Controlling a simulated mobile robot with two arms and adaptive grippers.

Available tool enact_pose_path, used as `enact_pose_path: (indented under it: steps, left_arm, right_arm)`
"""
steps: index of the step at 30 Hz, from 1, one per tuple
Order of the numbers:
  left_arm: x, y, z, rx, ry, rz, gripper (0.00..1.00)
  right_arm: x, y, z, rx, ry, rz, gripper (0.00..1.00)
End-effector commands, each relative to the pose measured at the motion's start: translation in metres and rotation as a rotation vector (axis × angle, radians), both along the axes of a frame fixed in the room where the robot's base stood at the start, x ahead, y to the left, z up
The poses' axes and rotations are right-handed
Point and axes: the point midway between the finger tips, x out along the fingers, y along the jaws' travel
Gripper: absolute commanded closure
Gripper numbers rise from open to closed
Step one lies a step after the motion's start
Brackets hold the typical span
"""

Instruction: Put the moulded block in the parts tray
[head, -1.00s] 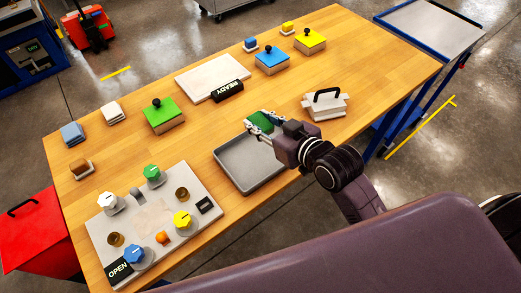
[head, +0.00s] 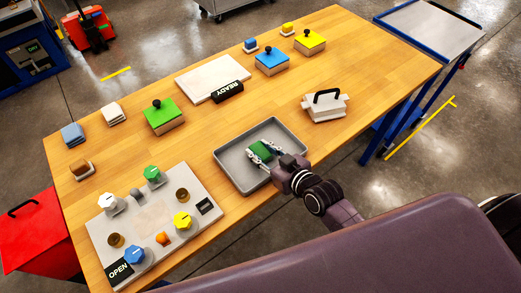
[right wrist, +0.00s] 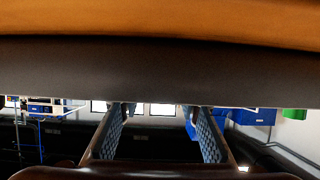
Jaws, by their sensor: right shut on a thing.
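The green moulded block (head: 260,149) is between the fingers of my right gripper (head: 264,153), which is shut on it. Block and fingertips are inside the outline of the grey parts tray (head: 238,171), near its middle. I cannot tell whether the block touches the tray floor. In the right wrist view the two fingers (right wrist: 161,125) stand apart below a broad dark band, and the block cannot be made out. My left gripper is not in view.
A white mould with a black handle (head: 326,105) stands right of the tray. A control panel (head: 150,223) with coloured knobs lies left of it. A green lidded box (head: 164,118) and a white plate (head: 205,80) are farther back. The wood between them is clear.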

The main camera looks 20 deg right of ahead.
Motion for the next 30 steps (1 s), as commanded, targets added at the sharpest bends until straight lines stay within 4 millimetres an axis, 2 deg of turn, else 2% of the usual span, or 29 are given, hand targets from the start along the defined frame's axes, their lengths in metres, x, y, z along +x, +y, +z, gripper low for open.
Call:
enact_pose_path:
  steps: [5, 6, 10, 21, 26, 30]
  left_arm:
    - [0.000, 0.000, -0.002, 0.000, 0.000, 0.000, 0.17]
    - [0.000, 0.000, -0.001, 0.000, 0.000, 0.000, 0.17]
    - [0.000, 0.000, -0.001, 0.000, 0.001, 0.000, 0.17]
    - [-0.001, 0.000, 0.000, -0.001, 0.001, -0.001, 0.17]
    - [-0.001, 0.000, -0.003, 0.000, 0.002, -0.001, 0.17]
    - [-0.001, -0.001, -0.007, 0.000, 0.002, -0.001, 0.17]
  right_arm:
    - [0.000, 0.000, -0.003, -0.001, 0.000, 0.000, 0.94]
    - [0.000, 0.000, -0.003, -0.001, 0.001, 0.000, 0.67]
    - [0.000, 0.000, -0.002, 0.000, 0.001, 0.000, 0.52]
    - [-0.001, -0.001, 0.001, 0.000, 0.001, 0.000, 0.51]
    - [-0.019, -0.006, 0.006, -0.001, 0.002, 0.000, 0.51]
    - [-0.042, -0.015, 0.016, -0.003, 0.002, 0.001, 0.51]
